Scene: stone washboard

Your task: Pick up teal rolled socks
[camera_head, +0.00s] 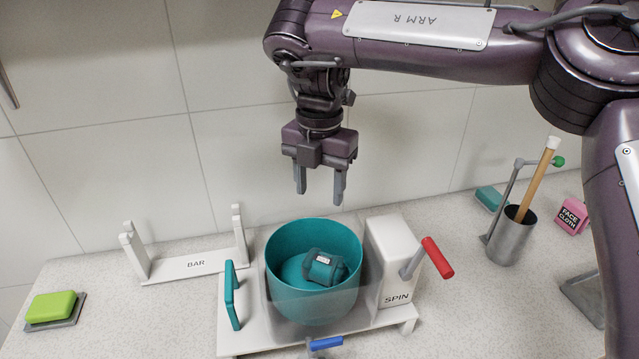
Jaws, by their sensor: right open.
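The teal rolled socks (323,268) lie inside a teal round tub (313,232), near its middle, with a small white label on them. The tub stands on a white stand (236,341). My right gripper (320,189) hangs above the tub's back rim, pointing down. Its two fingers are apart with nothing between them, and it is clear of the socks. My left gripper is not in the head view.
A white SPIN box (388,257) with a red-handled crank (437,258) stands right of the tub. A blue-handled lever (326,343) is in front. A white BAR rack (190,266) and green soap (51,306) are left. A metal cup (512,238) and pink face cloth (571,214) are right.

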